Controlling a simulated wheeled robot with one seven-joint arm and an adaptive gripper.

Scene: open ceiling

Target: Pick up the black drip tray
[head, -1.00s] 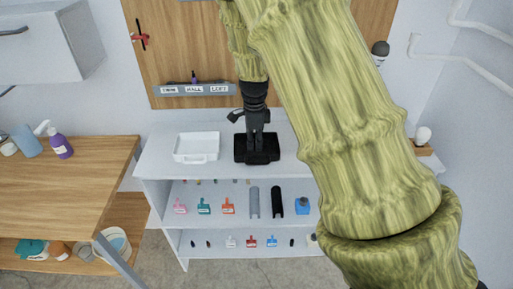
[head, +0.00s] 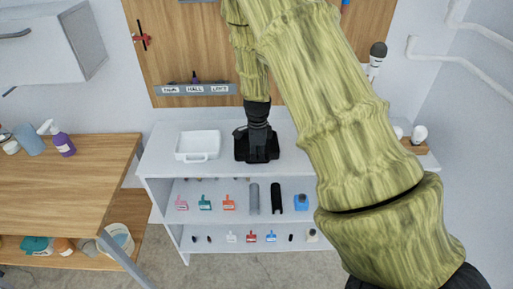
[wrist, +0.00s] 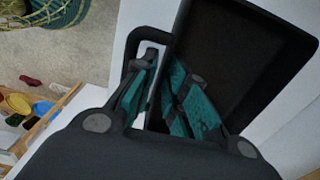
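The black drip tray (head: 241,154) sits on the white shelf unit's top, right of a white tray. My gripper (head: 258,146) is low over it and hides much of it in the head view. In the wrist view, the tray (wrist: 245,65) fills the upper right, with a loop handle (wrist: 137,38) on its left side. My gripper (wrist: 163,85) has its teal-padded fingers apart at the tray's handle side. The fingers overlap the handle and near wall in the picture. I cannot tell whether they touch it.
A white tray (head: 197,145) stands to the left on the same top (head: 160,130). Lower shelves hold small coloured scoops and bottles. A wooden bench (head: 65,180) with a purple spray bottle (head: 63,144) is at left. A labelled rail (head: 195,89) is on the wall behind.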

